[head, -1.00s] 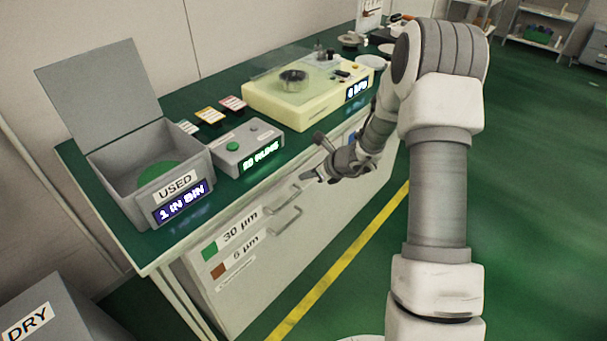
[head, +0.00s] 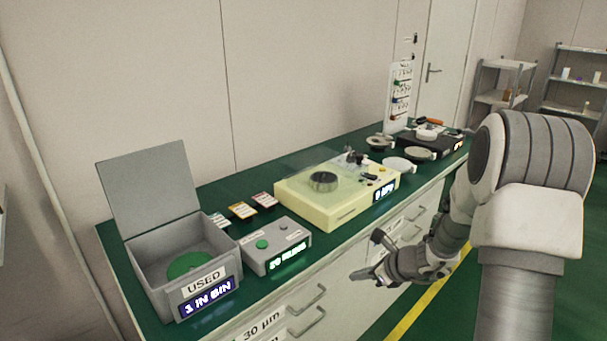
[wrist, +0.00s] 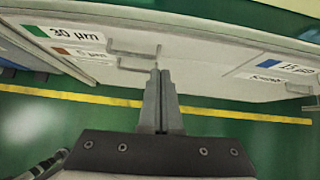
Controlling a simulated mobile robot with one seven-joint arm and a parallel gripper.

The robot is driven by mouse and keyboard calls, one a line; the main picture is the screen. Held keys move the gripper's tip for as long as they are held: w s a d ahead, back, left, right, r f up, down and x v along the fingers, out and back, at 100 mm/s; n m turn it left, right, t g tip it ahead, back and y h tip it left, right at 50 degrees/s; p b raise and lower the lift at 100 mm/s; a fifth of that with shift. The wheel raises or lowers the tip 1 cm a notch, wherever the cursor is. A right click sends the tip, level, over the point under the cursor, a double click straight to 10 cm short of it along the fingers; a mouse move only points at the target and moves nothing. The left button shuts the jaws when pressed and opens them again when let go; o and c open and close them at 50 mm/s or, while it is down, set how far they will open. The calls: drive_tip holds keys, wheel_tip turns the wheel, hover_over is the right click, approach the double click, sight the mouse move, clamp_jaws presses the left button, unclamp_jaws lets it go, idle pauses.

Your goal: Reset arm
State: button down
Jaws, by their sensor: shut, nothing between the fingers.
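My gripper (head: 366,276) is shut and empty in the head view, in front of the bench's drawer fronts and lower than the bench top. In the wrist view my gripper (wrist: 161,76) shows its two fingers pressed together, pointing toward the drawer fronts. A drawer handle (wrist: 136,52) lies just beyond the fingertips in that view; I cannot tell whether they touch it. My arm (head: 525,190) is bent along the right side of the head view.
The green bench top (head: 335,160) carries an open grey USED bin (head: 185,265) with a green disc inside, a grey counter box (head: 275,247) and a cream lapping machine (head: 338,190). A yellow line (head: 415,305) runs along the floor. Open floor lies right of the bench.

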drive_tip(key=s+a+r+n+g, duration=0.1)
drive_tip(key=s+a+r+n, duration=0.3)
drive_tip(key=s+r+n, duration=0.3)
drive_tip(key=s+a+r+n+g, duration=0.1)
drive_tip(key=s+a+r+n, duration=0.35)
drive_tip(key=r+n, duration=0.35)
drive_tip(key=s+d+r+n+h, duration=0.2)
drive_tip(key=s+r+n+h, duration=0.15)
drive_tip(key=s+n, duration=0.35)
drive_tip(key=s+d+r+n+h, duration=0.2)
drive_tip(key=s+r+n, duration=0.3)
drive_tip(key=s, duration=0.5)
wheel_tip(320, 180, up, 16)
drive_tip(key=p, duration=1.6)
drive_tip(key=shift+w+a+f+n+t, duration=0.2)
drive_tip(key=shift+n+t, duration=0.1)
drive_tip(key=shift+n, duration=0.1)
